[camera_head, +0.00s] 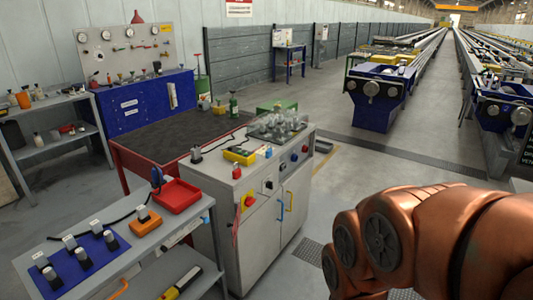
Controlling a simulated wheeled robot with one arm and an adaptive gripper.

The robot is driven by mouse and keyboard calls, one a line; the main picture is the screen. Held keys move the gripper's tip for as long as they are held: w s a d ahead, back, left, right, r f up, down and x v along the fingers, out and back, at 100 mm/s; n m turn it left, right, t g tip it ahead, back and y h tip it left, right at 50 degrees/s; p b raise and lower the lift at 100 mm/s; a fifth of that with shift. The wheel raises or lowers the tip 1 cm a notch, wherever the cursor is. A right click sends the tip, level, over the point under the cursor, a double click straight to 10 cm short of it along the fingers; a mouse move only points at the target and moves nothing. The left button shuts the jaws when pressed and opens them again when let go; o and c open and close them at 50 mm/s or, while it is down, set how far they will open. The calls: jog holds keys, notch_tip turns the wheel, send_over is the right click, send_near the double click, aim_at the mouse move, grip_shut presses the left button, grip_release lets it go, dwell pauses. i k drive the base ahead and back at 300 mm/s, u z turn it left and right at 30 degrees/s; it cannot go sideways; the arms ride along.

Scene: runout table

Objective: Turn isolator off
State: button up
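A grey cabinet (262,250) stands in the middle. On its front left face is a yellow plate with a red knob, which looks like the isolator (248,201). The knob's exact turn position is too small to read. A red hanging piece (235,228) is on the cabinet's corner just left of it. My copper-coloured arm fills the lower right, apart from the cabinet. My gripper is not in view.
A grey bench with a blue mat (85,262), an orange box (146,221) and a red tray (177,196) stands close on the left. Yellow and blue handles mark the cabinet doors. Blue-ended long tables (378,98) stand behind.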

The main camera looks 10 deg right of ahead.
aim_at(249, 201)
jog(key=k, duration=1.3)
jog(key=u, duration=0.8)
jog(key=i, duration=1.25)
jog(key=z, duration=0.4)
